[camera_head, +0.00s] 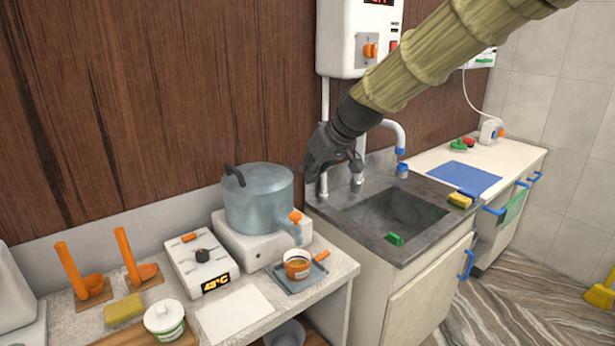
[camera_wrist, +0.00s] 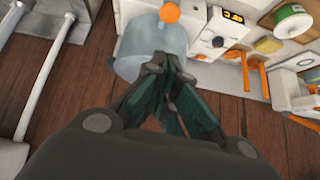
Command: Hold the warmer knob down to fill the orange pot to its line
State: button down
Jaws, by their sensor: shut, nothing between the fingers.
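The warmer is a translucent blue-grey vessel (camera_head: 258,200) on a white base. An orange knob (camera_head: 295,216) tops its spout; in the wrist view the knob (camera_wrist: 169,13) is at the top edge, ahead of my fingertips. The orange pot (camera_head: 297,268) stands on a grey tray below the spout, with amber-brown content inside. Its fill line cannot be made out, and I cannot tell whether liquid is flowing. My gripper (camera_head: 309,178) is shut and empty, by the sink's left edge, above and apart from the knob. In the wrist view its fingertips (camera_wrist: 157,62) meet in front of the vessel.
A control box (camera_head: 203,262) reading about 43°C stands left of the warmer. Sink taps (camera_head: 357,168) stand close right of my gripper.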

jog(key=p, duration=0.3)
send_over(296, 213)
notch_tip(296, 213, down, 7)
jog(key=shift+w+r, duration=0.15)
jog(key=shift+r, duration=0.05)
notch_tip(296, 213, down, 2)
jog(key=shift+f, duration=0.1)
jog(key=shift+s+f+p, duration=0.25)
jog(key=shift+f+p, duration=0.15)
jog(key=shift+f, duration=0.5)
